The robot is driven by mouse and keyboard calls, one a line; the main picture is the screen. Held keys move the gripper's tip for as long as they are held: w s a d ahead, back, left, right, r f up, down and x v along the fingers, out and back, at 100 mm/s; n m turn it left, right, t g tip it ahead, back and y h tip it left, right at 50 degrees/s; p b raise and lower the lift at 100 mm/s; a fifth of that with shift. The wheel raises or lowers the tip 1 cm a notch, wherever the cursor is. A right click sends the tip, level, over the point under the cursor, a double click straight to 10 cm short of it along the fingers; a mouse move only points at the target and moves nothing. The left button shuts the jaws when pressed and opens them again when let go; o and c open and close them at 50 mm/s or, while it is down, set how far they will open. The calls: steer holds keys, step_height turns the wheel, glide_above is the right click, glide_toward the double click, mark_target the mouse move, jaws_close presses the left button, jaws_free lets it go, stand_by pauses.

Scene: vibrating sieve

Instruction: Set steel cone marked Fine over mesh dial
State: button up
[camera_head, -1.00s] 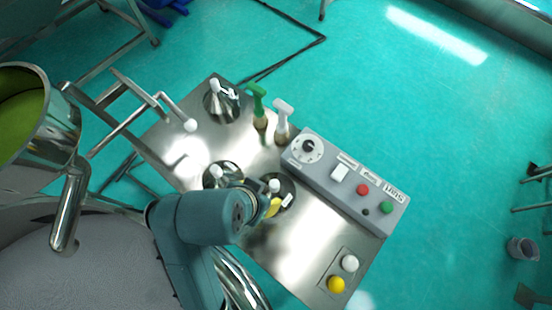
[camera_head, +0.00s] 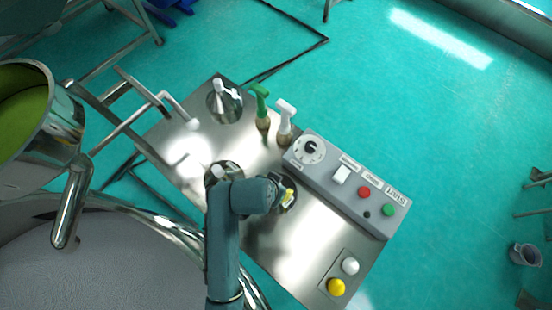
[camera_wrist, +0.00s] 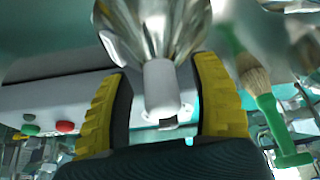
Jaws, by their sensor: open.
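Three steel cones with white knobs stand on the steel table: a far one (camera_head: 225,103), a middle one (camera_head: 221,168) and one at my gripper (camera_head: 287,199), partly hidden by it. I cannot read a Fine mark on any cone. In the wrist view, the cone at my gripper (camera_wrist: 160,25) shows its shiny body and white knob, with the knob between my yellow fingers. My gripper (camera_wrist: 163,78) is open around the knob; I cannot tell if the fingers touch it. The mesh dial (camera_head: 309,149) is white with a dark centre, on the control box, uncovered.
The grey control box (camera_head: 347,180) has a white switch, red and green buttons. A green brush (camera_head: 262,103) and a white brush (camera_head: 285,118) stand beside it. White and yellow knobs (camera_head: 336,286) sit near the table's right corner. A large steel sieve drum lies left.

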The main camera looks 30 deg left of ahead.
jaws_close()
steer(key=shift+r, duration=0.1)
stand_by(0.3)
